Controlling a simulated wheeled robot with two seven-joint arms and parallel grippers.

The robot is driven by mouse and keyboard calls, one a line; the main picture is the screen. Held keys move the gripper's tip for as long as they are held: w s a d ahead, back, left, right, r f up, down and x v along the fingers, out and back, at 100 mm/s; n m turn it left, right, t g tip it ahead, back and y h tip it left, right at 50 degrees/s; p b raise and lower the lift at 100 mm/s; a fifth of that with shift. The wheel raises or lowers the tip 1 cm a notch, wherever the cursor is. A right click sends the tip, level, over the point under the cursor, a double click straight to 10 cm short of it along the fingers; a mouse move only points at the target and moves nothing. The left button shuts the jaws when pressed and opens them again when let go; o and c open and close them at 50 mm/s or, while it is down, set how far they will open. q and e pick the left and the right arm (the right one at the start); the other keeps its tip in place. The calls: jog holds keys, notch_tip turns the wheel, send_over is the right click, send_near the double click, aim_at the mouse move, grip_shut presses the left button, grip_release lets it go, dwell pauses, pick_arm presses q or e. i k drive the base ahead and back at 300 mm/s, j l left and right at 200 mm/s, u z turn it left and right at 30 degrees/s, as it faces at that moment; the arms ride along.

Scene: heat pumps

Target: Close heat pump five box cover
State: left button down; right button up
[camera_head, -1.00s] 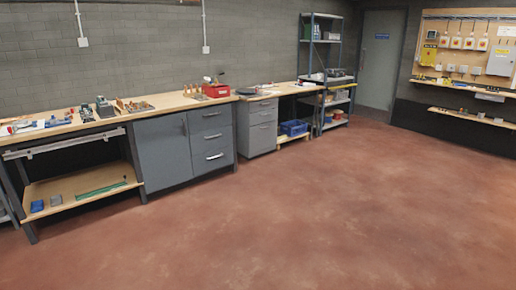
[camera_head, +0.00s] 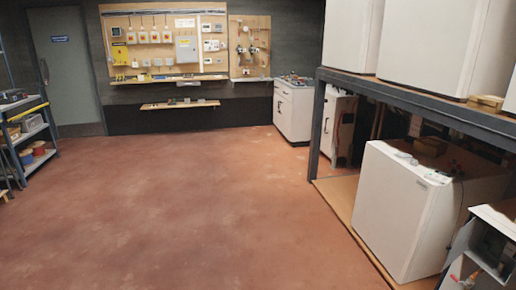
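Several white box units that look like heat pumps stand at the right in the head view. One large white unit (camera_head: 402,212) sits on the low wooden shelf of a dark metal rack. An opened unit (camera_head: 488,250) with its inside showing is cut off at the lower right corner. More white units (camera_head: 437,45) stand on the upper level. I cannot tell which one is number five, and no number is readable. Neither of my grippers is in view.
The dark rack post (camera_head: 316,128) and wooden shelf edge (camera_head: 345,215) bound the right side. A white cabinet (camera_head: 293,110) stands at the back. A shelf unit (camera_head: 25,125) is at the left. The red floor (camera_head: 200,210) between is clear.

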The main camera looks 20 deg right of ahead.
aim_at(465, 233)
jog(key=i+l+z, duration=0.15)
jog(key=i+z, duration=0.2)
jog(key=z, duration=0.15)
jog(key=i+z, duration=0.35)
jog(key=z, duration=0.15)
jog(key=i+j+z, duration=0.15)
jog(key=i+z, duration=0.15)
jog(key=z, duration=0.2)
jog(key=i+j+z, duration=0.25)
jog(key=z, duration=0.25)
jog(key=i+j+z, duration=0.3)
jog(key=z, duration=0.2)
jog(key=i+j+z, duration=0.5)
jog(key=j+z, duration=0.25)
jog(key=j, duration=0.15)
